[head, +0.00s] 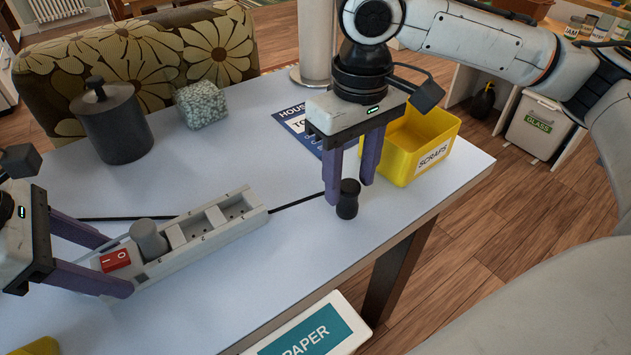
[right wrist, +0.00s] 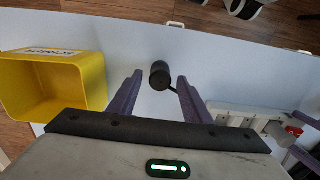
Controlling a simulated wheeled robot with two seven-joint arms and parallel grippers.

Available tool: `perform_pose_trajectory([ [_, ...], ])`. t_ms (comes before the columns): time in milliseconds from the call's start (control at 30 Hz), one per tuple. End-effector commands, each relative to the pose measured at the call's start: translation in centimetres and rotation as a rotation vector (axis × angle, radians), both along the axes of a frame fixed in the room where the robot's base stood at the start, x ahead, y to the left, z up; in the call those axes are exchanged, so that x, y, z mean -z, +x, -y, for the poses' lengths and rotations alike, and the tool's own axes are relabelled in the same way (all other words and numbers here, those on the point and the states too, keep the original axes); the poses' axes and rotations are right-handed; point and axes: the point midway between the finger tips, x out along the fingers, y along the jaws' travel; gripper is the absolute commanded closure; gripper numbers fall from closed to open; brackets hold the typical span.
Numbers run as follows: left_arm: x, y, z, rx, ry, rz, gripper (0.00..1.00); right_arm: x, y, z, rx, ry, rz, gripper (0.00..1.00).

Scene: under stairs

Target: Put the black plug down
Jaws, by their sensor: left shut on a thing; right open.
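The black plug (head: 348,199) stands upright on the pale table near its front right edge. It also shows in the right wrist view (right wrist: 159,76). My right gripper (head: 350,190) points down with its purple fingers open on either side of the plug, apparently apart from it. My left gripper (head: 119,265) is shut on the left end of the pale power strip (head: 190,238), by its red switch (head: 115,260). A grey plug (head: 149,240) sits in the strip; its other visible sockets look empty.
A yellow scraps bin (head: 420,150) stands just behind and right of my right gripper. A dark lidded pot (head: 117,125), a speckled block (head: 201,105) and a blue leaflet (head: 297,122) are farther back. Dark cord (head: 296,202) runs along the table. A paper bin (head: 312,335) stands below the front edge.

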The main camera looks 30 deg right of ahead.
Motion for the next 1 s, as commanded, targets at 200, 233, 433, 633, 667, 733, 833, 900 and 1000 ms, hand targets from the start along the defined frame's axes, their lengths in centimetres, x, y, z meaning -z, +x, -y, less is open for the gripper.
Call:
perform_pose_trajectory([
  [200, -0.1, 0.0, 0.1, 0.0, -0.003, 0.003, 1.0, -5.1, 0.1, -0.1, -0.002, 0.003, 0.006, 0.56],
  [233, -0.1, 0.0, 0.0, 0.0, -0.003, 0.003, 1.0, -5.7, 0.1, -0.1, -0.003, 0.001, 0.005, 0.56],
  [433, -0.1, 0.0, 0.1, 0.0, -0.003, 0.003, 1.0, -9.0, 0.1, 0.0, -0.001, 0.0, 0.004, 0.56],
  [633, -0.1, 0.0, 0.1, 0.0, -0.003, 0.003, 1.0, -10.1, 0.0, 0.0, -0.001, 0.0, 0.0, 0.56],
  [667, -0.1, 0.0, 0.1, 0.0, -0.003, 0.003, 1.0, -10.2, 0.0, 0.0, -0.001, 0.0, 0.0, 0.56],
  [733, -0.1, 0.0, 0.1, 0.0, -0.003, 0.003, 1.0, -10.2, 0.0, 0.0, -0.001, 0.0, 0.0, 0.56],
  [833, -0.1, 0.0, 0.1, 0.0, -0.003, 0.003, 1.0, -10.2, 0.0, 0.0, -0.001, 0.0, 0.0, 0.56],
  [900, -0.1, 0.0, 0.1, 0.0, -0.003, 0.003, 1.0, -10.2, 0.0, 0.0, -0.002, 0.0, 0.0, 0.56],
  [1000, -0.1, 0.0, 0.1, 0.0, -0.003, 0.003, 1.0, -10.2, 0.0, 0.0, -0.002, 0.0, 0.0, 0.56],
])
